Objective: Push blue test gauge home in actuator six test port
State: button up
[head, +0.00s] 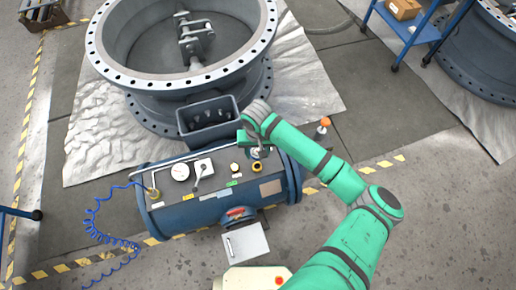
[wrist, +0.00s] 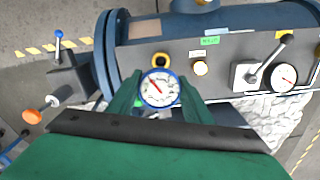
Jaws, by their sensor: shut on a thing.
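The blue-rimmed test gauge (wrist: 160,89) has a white dial with a red needle and faces the wrist camera. My gripper (wrist: 159,98) is shut on it, one green finger on each side. In the head view my gripper (head: 257,150) is at the right part of the grey top panel, toward its back edge. The blue actuator (head: 221,211) is a lying cylinder, and it also shows at the top of the wrist view (wrist: 235,17). The test port under the gauge is hidden, so I cannot tell how deep the gauge sits.
A yellow-ringed fitting (wrist: 161,59) is close to the gauge. A white dial gauge (head: 180,172) and a lever on a white box (head: 203,168) stand farther left. An orange knob (head: 325,121) is right of my gripper. The big flanged valve (head: 185,75) is behind.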

jog(key=shift+s+a+f, duration=0.1)
jog(key=shift+s+f, duration=0.05)
jog(key=shift+f, duration=0.45)
jog(key=shift+s+a+f, duration=0.1)
jog(key=shift+f, duration=0.45)
jog(key=shift+w+d+f, duration=0.1)
jog(key=shift+f, duration=1.65)
jog(key=shift+f, duration=0.2)
jog(key=shift+f, duration=0.65)
dwell(0.7)
jog(key=shift+s+f, duration=0.15)
jog(key=shift+s, duration=0.05)
dwell(0.3)
jog(key=shift+w+f, duration=0.25)
dwell(0.4)
